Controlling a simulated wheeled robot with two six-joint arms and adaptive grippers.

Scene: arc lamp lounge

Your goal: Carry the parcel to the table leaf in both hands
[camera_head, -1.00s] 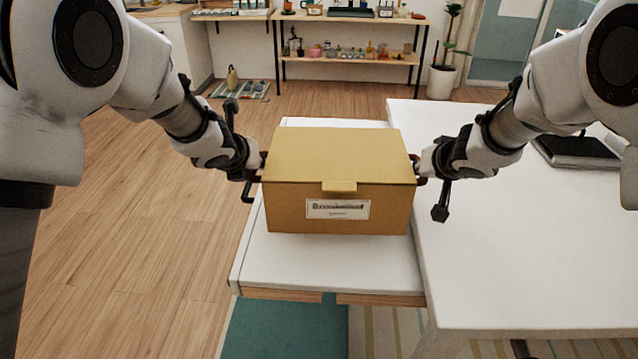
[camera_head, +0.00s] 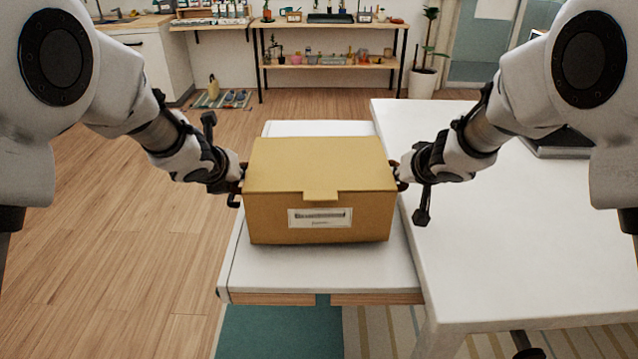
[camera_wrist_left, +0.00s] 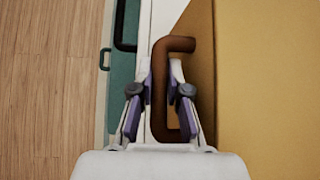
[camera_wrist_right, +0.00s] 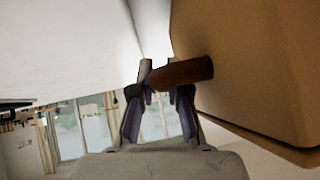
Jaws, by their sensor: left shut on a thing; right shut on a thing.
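The parcel (camera_head: 320,165) is a closed tan cardboard box with a front flap and a white label, seen over the white table leaf (camera_head: 320,272) in the head view. My left gripper (camera_head: 240,178) is shut on the brown handle on the parcel's left side; the handle (camera_wrist_left: 162,90) shows between the fingers in the left wrist view. My right gripper (camera_head: 398,175) is shut on the right-side handle, and this handle (camera_wrist_right: 182,74) shows in the right wrist view. The parcel looks level. Whether its underside touches the leaf I cannot tell.
The larger white table (camera_head: 520,240) adjoins the leaf on the right, with a dark object (camera_head: 562,143) on it. Wooden floor lies open on the left. A shelf (camera_head: 330,62) and a potted plant (camera_head: 424,70) stand at the back.

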